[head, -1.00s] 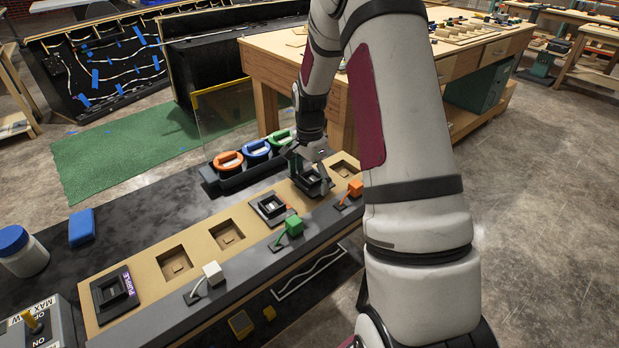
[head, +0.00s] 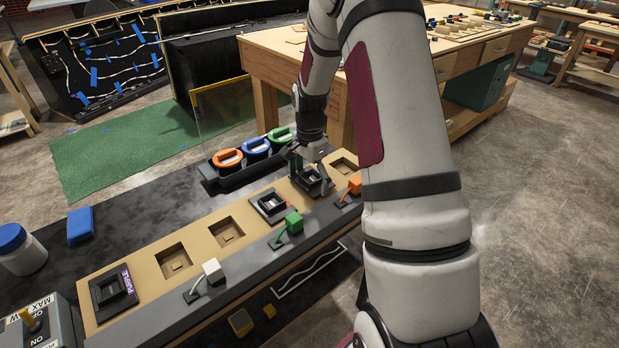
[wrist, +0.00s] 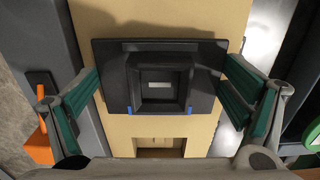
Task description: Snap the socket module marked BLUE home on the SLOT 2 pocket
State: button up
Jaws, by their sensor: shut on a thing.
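My gripper (wrist: 162,88) has its two green-padded fingers at the left and right edges of a black socket module (wrist: 118,78). The module has a square raised socket and two small blue marks on its lower edge. No name on it can be read. In the head view, my gripper (head: 311,172) is over the right part of the tan board (head: 203,253), with the module low at its surface. I cannot tell whether it is seated, and it hides what is under it. No slot numbers can be read. An empty pocket (wrist: 160,147) shows just below the module in the wrist view.
Another black module (head: 270,206) sits left of my gripper, and one marked PURPLE (head: 113,289) at the left end. Two empty pockets lie between them. White (head: 212,270), green (head: 293,222) and orange (head: 354,186) blocks line the front rail. A bin of coloured rings (head: 229,160) stands behind.

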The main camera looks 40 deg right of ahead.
jog(key=shift+f, duration=0.45)
dwell(0.4)
dwell(0.3)
jog(key=o, duration=0.9)
jog(key=shift+c, duration=0.2)
notch_tip(320, 180, up, 12)
